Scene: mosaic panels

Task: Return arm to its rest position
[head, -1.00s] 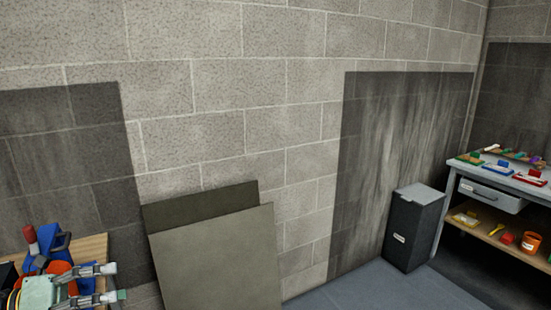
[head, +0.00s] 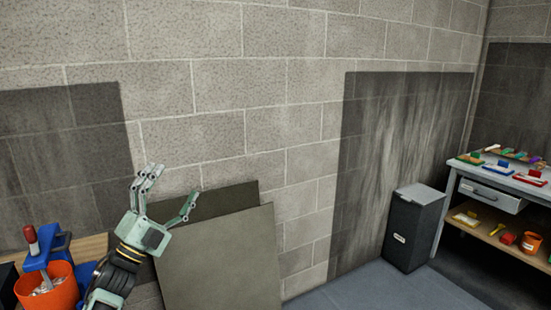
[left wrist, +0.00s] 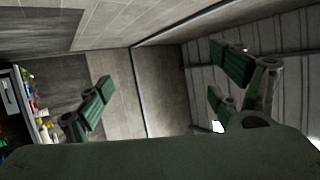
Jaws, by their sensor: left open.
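My left gripper (head: 174,190) is raised in front of the block wall in the head view, with its fingers pointing up. It is open and empty. Its fingers stand wide apart in the left wrist view (left wrist: 155,88), with only wall and ceiling between them. Its arm comes in from the lower left, next to the orange bucket (head: 48,290). My right gripper is in neither view.
Two flat panels (head: 220,262) lean on the wall behind my left gripper. A wooden surface (head: 90,246) with a blue clamp (head: 45,248) is at lower left. A dark bin (head: 412,228) and a workbench (head: 500,178) stand at right. Floor (head: 390,288) before the bin is clear.

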